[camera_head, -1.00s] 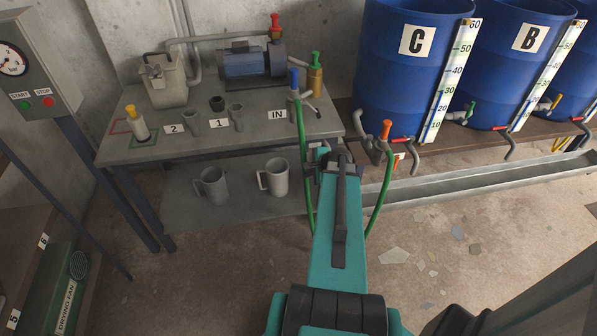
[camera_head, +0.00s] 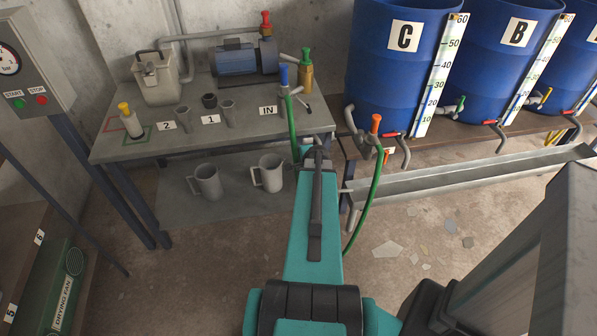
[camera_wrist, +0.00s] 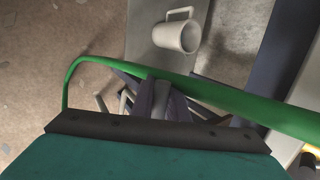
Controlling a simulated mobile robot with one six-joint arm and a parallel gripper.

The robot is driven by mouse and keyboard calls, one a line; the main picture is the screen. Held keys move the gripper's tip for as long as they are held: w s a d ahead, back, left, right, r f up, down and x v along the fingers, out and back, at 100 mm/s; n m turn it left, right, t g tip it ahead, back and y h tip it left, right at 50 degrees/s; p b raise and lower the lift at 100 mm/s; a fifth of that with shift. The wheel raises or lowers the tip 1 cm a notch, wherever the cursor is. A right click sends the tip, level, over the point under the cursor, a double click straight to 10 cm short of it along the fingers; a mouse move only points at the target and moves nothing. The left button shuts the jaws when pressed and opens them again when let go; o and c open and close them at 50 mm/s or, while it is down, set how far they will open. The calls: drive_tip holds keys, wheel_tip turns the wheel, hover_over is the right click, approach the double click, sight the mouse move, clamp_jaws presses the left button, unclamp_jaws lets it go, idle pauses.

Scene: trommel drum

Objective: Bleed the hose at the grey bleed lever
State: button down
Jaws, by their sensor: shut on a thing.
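My gripper (camera_head: 316,150) is at the front right corner of the bench, below the IN label. In the wrist view its dark fingers (camera_wrist: 160,102) are closed around a small grey piece, which looks like the grey bleed lever; the fingers and my arm mostly hide it. The green hose (camera_head: 373,195) runs from the blue-topped fitting (camera_head: 284,78) down behind my gripper and up to the orange-topped valve (camera_head: 375,124) at drum C. In the wrist view the hose (camera_wrist: 235,98) crosses right beside the fingers.
The bench (camera_head: 235,138) holds a pump (camera_head: 245,62), small cups and a yellow-topped bottle (camera_head: 130,118). Two grey jugs stand on its lower shelf; one jug (camera_wrist: 178,34) shows in the wrist view. Blue drums (camera_head: 390,75) and a metal trough (camera_head: 450,176) are at right.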

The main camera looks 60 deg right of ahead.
drive_tip(key=shift+w+a+f, duration=0.1)
drive_tip(key=shift+a+f, duration=0.05)
drive_tip(key=shift+a, duration=0.05)
drive_tip(key=c, duration=1.8)
unclamp_jaws()
drive_tip(key=shift+o, duration=0.3)
drive_tip(key=shift+d, duration=0.15)
drive_tip(key=p+v, duration=1.2)
drive_tip(key=v, duration=0.2)
drive_tip(key=shift+p, duration=0.35)
